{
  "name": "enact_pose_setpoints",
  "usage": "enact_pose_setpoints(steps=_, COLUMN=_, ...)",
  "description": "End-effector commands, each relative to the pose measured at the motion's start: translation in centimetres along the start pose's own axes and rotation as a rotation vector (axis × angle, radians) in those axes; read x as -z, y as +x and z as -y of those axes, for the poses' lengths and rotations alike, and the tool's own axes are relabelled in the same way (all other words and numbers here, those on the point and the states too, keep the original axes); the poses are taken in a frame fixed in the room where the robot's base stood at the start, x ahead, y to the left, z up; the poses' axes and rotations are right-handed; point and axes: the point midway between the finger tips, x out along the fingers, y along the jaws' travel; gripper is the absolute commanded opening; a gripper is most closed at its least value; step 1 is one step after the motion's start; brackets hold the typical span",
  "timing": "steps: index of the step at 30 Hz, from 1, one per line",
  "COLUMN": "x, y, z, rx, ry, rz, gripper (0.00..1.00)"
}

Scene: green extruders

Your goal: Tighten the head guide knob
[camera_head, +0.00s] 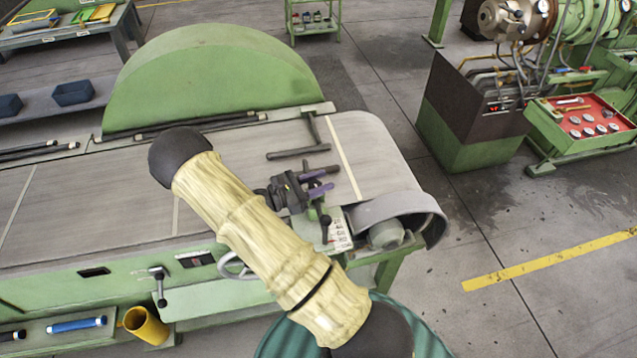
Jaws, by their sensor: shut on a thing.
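My gripper (318,182), dark with two purple fingers, comes out from behind my arm's pale sleeve over the right end of the conveyor belt (372,160). Its fingers point right and are shut on a small dark part, which looks like the head guide knob; the fingers mostly hide it. A dark stem with a rounded black end (325,220) hangs just below the fingers, above a white marked plate (338,237) at the belt's near edge. My sleeved arm hides part of the belt and machine front.
A green half-round guard (215,75) stands along the belt's far side. The grey end roller cover (405,208) is close right of the gripper. A lever (158,285), handwheel (232,265) and yellow cup (147,325) are in front. Open floor lies right.

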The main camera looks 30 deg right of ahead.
Motion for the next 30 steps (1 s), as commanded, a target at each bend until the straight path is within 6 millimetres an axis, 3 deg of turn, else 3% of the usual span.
enact_pose_setpoints(steps=9, x=-0.05, y=-0.02, z=0.12, rx=0.207, ry=0.004, rz=0.003, gripper=0.12)
enact_pose_setpoints(steps=20, x=-0.18, y=-0.05, z=0.21, rx=0.227, ry=0.001, rz=0.001, gripper=0.12)
enact_pose_setpoints(steps=21, x=-0.18, y=-0.05, z=0.21, rx=0.227, ry=0.001, rz=0.001, gripper=0.42)
enact_pose_setpoints(steps=23, x=-0.16, y=-0.06, z=0.22, rx=0.227, ry=0.001, rz=0.0, gripper=0.54)
enact_pose_setpoints(steps=30, x=-0.08, y=-0.07, z=0.25, rx=0.226, ry=0.0, rz=-0.001, gripper=0.56)
